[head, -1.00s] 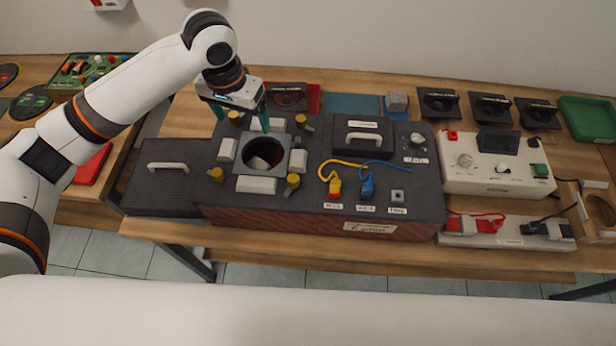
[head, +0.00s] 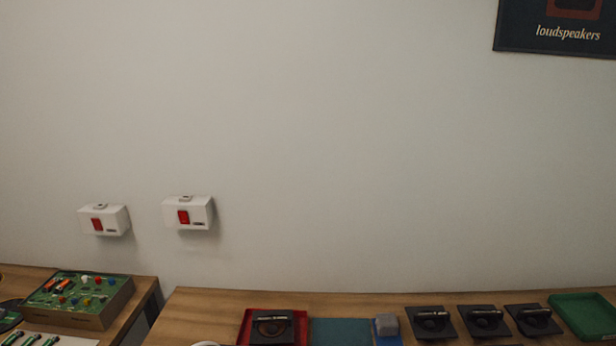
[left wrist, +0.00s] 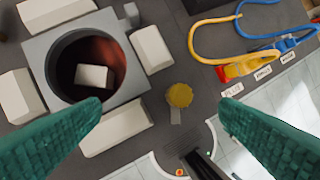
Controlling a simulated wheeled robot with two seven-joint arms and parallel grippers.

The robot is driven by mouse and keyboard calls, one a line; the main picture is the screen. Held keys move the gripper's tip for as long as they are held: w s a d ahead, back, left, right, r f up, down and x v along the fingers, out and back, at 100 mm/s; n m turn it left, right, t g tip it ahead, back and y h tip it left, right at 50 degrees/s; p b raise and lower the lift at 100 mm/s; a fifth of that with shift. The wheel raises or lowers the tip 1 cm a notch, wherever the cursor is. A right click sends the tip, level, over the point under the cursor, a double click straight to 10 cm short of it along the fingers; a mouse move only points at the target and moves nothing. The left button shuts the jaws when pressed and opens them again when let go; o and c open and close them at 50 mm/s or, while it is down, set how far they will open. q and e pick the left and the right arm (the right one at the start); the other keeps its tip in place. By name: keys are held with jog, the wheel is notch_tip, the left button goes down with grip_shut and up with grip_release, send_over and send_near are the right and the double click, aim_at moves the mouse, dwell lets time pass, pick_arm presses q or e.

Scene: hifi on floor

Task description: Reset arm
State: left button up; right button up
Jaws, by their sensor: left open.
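My left gripper (left wrist: 160,108) shows in the left wrist view with its two green fingers wide apart and nothing between them. It is above the dark top of the hi-fi box (left wrist: 205,98). A round opening in a grey square frame (left wrist: 42,48) lies at the upper left, with a pale block (left wrist: 94,77) inside it. Pale blocks (left wrist: 152,48) sit around the frame. A yellow-topped knob (left wrist: 179,95) stands between the fingertips in the picture. The head view does not show my grippers or the box. My right gripper is in neither view.
Yellow (left wrist: 235,70) and blue (left wrist: 280,47) cable plugs are at the box's right. In the head view, the bench's back edge holds a red tray (head: 247,328), dark handled parts (head: 432,322) and a green tray (head: 585,315). White wall boxes (head: 189,212) hang above.

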pick_arm(q)
jog(key=s+a+f+n+y, duration=0.1)
jog(key=s+a+f, duration=0.25)
jog(key=s, duration=0.25)
jog(key=s+a+f+n+t+y, duration=0.1)
jog(key=s+a+f, duration=0.1)
jog(key=s+a, duration=0.35)
jog(key=s+a+f+n+y, duration=0.1)
jog(key=s+a+f, duration=0.2)
jog(key=s, duration=0.3)
notch_tip(320, 180, down, 25)
jog(key=s+g+b, duration=0.1)
jog(key=s+a+f+g, duration=0.1)
jog(key=s+a+f, duration=0.1)
jog(key=s+f, duration=1.5)
jog(key=shift+a+f+b, duration=0.4)
jog(key=shift+f+b, duration=0.05)
jog(key=shift+f, duration=0.1)
jog(key=shift+s, duration=0.1)
